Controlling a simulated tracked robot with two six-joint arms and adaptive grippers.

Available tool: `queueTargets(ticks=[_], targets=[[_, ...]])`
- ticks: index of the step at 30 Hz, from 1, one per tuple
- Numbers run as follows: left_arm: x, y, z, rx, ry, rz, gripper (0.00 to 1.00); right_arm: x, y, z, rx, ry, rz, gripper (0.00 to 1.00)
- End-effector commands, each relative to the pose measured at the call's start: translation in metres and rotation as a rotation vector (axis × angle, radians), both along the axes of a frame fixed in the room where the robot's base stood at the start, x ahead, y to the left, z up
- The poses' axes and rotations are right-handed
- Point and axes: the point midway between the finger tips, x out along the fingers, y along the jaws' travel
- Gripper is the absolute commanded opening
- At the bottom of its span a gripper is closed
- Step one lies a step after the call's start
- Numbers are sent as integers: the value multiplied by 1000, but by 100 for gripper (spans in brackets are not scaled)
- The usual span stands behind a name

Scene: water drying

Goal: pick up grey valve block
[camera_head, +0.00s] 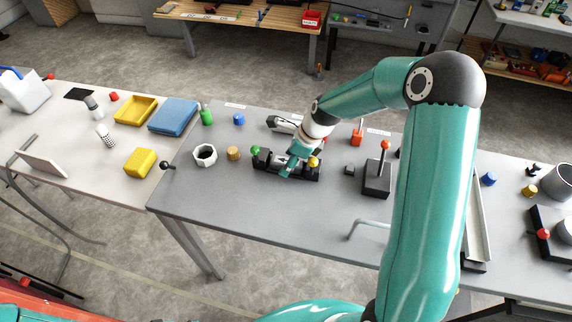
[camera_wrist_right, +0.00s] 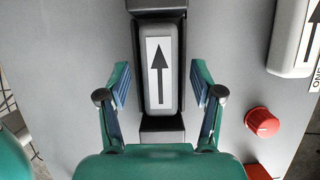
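A grey valve block (camera_wrist_right: 152,98) with a white label and black arrow sits in a black cradle (camera_wrist_right: 148,130) in the right wrist view. In the head view, the block (camera_head: 279,160) shows partly in the black cradle (camera_head: 262,163) on the grey table, with my gripper hiding part of it. My right gripper (camera_wrist_right: 160,82) is open, one finger on each side of the block, with gaps on both sides. It also shows in the head view (camera_head: 289,171), low over the cradle. My left gripper is not in view.
A second grey block (camera_head: 282,123) with an arrow label lies behind the cradle; a red knob (camera_wrist_right: 262,122) is to the right. A green knob (camera_head: 255,150) and a yellow knob (camera_head: 313,162) are at the cradle ends. A black lever base (camera_head: 377,178) stands right.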

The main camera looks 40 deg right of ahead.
Motion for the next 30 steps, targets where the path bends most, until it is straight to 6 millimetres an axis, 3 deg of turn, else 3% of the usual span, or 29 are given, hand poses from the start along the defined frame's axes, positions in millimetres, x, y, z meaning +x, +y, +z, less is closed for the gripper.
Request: queueTargets(ticks=[1, 11, 23, 30], targets=[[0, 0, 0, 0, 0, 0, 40, 0, 0, 0, 0, 0, 0, 55], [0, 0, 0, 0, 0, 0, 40, 0, 0, 0, 0, 0, 1, 0], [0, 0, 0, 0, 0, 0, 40, 1, 1, 2, 0, 0, 1, 0], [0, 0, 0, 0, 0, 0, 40, 2, 1, 20, -1, -4, 3, 0]])
